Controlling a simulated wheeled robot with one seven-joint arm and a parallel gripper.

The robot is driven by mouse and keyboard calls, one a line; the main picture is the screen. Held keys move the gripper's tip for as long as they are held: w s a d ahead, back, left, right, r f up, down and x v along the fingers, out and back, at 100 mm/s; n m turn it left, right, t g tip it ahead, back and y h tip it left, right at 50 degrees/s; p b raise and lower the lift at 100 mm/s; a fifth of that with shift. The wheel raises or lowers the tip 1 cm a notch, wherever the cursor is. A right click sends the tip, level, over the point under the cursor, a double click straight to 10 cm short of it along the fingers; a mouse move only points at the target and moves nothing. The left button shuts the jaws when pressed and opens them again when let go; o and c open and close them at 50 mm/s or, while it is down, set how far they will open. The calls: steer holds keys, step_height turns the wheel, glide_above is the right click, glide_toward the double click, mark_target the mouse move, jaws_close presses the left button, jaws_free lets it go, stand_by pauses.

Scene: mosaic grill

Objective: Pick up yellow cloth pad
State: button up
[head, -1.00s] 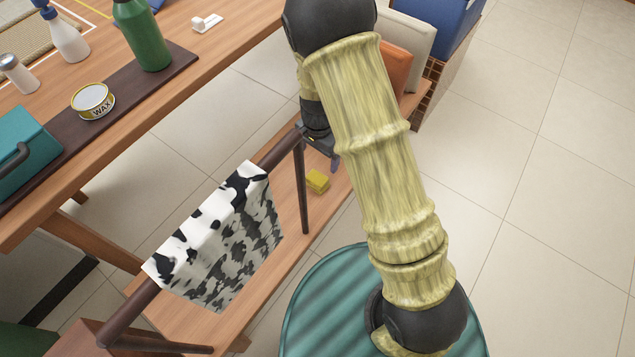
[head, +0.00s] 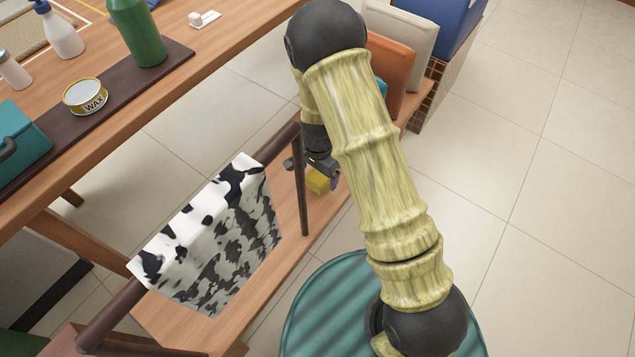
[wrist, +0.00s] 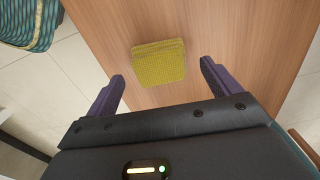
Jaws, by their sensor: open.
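The yellow cloth pad (head: 318,182) lies on the low wooden bench shelf (head: 285,225), just below my gripper in the head view. In the wrist view the pad (wrist: 159,62) is a small square, flat on the wood, lying ahead of and roughly midway between the fingertips. My gripper (wrist: 162,72) is open and empty, with one purple finger to each side of the pad's near edge. In the head view my gripper (head: 316,170) is partly hidden by the rail post and my arm.
A dark rail (head: 278,146) with a cow-print cloth (head: 215,235) hanging over it stands left of my gripper. An orange board (head: 392,75) and a cream board stand behind my arm. A table (head: 225,50) with a green bottle and wax tin is at upper left.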

step_height(320, 180, down, 3)
steer(key=shift+r, duration=0.2)
steer(key=c, duration=1.1)
